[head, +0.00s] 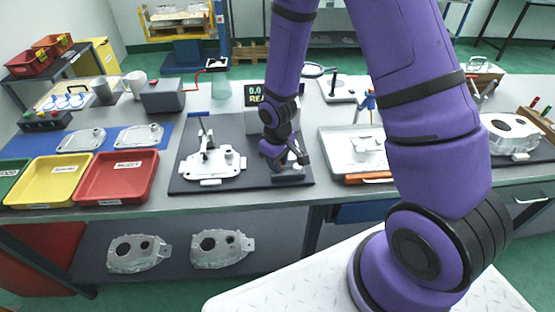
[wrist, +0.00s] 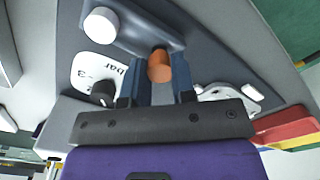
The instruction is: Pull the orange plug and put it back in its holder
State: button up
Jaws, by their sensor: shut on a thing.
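The orange plug (wrist: 159,66) is between my gripper's (wrist: 161,80) two dark blue fingers in the wrist view, and they are shut on it. Its far end meets a blue-grey block (wrist: 140,28), which also carries a white plug (wrist: 100,25). I cannot tell how deep the orange plug sits in the block. In the head view my gripper (head: 290,160) points down over the same low block (head: 288,173) at the right of the dark mat; the orange plug is hidden there. An aluminium casting (head: 225,163) lies left of my gripper; part of it shows in the wrist view (wrist: 218,92).
A blue-handled clamp (head: 203,133) stands at the casting. A display box (head: 256,95) is behind my gripper. Red (head: 117,178) and yellow (head: 54,183) bins are at left. Bare mat lies between casting and block.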

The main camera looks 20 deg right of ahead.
jog(key=shift+f, duration=0.8)
jog(key=o, duration=1)
jog(key=shift+c, duration=0.2)
jog(key=shift+r, duration=0.1)
notch_tip(320, 180, up, 11)
jog(key=shift+f, duration=0.2)
jog(key=s+d+r+m+t, duration=0.1)
jog(key=s+d+r, duration=0.15)
jog(key=r, duration=0.65)
jog(key=s+d+r+m+t, duration=0.1)
jog(key=s+d+r, duration=0.15)
jog(key=r, duration=0.65)
jog(key=s+d+r+m+t, duration=0.2)
jog(key=s+r+m+t, duration=0.1)
jog(key=s+r, duration=0.9)
jog(key=s, duration=0.4)
